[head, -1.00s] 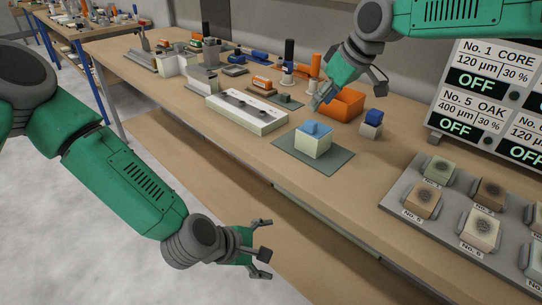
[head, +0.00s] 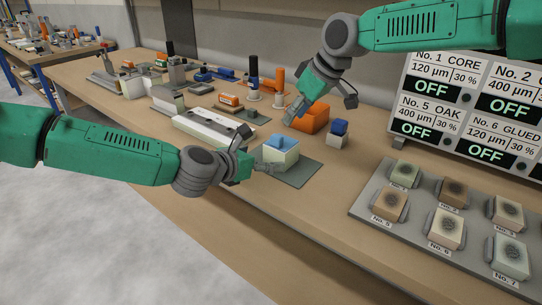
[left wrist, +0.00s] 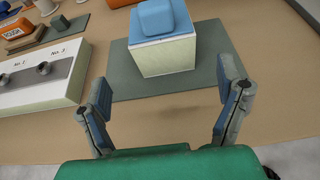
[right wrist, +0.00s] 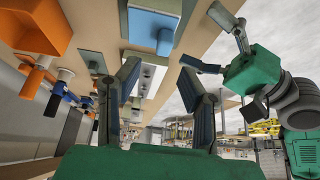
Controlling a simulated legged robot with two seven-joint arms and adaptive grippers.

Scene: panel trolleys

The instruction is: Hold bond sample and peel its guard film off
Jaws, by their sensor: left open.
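The bond sample (head: 284,158) is a cream block with a blue guard film (head: 281,142) and a raised blue tab on top. It sits upright on a grey-green mat (head: 303,172). In the left wrist view the sample (left wrist: 165,58) stands ahead of my open left gripper (left wrist: 168,92), whose fingers are spread and empty. In the head view my left gripper (head: 256,153) is at the sample's left side, partly in front of it. My right gripper (head: 294,111) hangs above and behind the sample, beside the orange bin. The right wrist view shows its fingers (right wrist: 158,82) apart and empty.
The orange bin (head: 316,117) and a small blue-topped block (head: 338,131) stand behind the mat. A long white fixture (head: 200,124) lies left of it. At right are a tray (head: 377,207) of numbered samples and a display board (head: 463,109). Bare bench lies in front.

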